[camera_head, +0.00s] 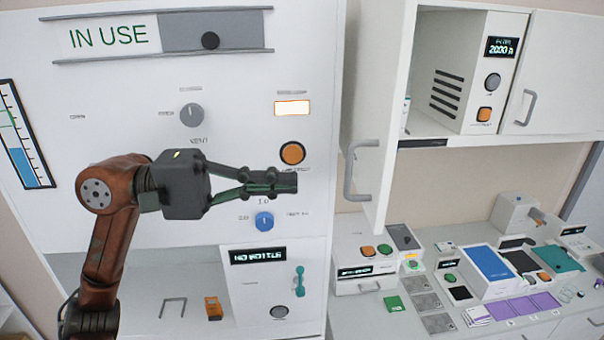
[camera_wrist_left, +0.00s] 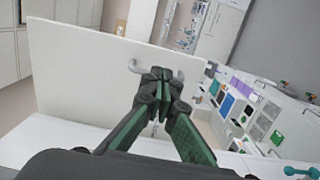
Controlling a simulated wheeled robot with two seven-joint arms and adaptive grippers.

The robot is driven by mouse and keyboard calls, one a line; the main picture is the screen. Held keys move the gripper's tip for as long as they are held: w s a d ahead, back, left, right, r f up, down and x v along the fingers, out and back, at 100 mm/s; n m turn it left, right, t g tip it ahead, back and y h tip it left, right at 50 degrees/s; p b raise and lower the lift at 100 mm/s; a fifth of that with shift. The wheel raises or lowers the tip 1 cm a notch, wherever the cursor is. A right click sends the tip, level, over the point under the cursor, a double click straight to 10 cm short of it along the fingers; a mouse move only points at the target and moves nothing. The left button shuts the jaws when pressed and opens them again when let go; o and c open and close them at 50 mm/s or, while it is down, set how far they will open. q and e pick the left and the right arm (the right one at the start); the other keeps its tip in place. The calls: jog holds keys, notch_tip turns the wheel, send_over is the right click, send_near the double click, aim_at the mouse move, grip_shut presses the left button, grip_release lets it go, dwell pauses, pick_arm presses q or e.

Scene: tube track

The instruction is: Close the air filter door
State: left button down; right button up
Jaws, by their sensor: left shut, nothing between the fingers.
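The air filter door (camera_head: 384,110) is a white cabinet door standing open, swung out toward me and seen nearly edge-on in the head view. Its grey bar handle (camera_head: 352,172) faces left. Inside the cabinet is a white filter unit (camera_head: 462,75) with dark vent slots and a display. My left gripper (camera_head: 292,182) is shut and empty, left of the handle with a gap in the head view. In the left wrist view the door (camera_wrist_left: 85,70) is a broad white panel, and my fingertips (camera_wrist_left: 157,76) overlap its handle (camera_wrist_left: 135,66). My right gripper is out of view.
A white panel (camera_head: 120,110) with knobs, buttons and an IN USE sign stands behind my left arm. A second cabinet door (camera_head: 555,75) is shut at the right. The counter below holds several small devices, a blue pad (camera_head: 487,264) and purple cards (camera_head: 520,306).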

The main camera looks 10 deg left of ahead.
aim_at(381, 181)
pick_arm(q)
jog(key=p+x, duration=0.4)
jog(key=x, duration=0.6)
jog(key=shift+d+r+p, duration=0.15)
jog(key=shift+d+p, duration=0.15)
jog(key=shift+d, duration=0.05)
jog(key=shift+w+d, duration=0.2)
jog(key=shift+d, duration=0.4)
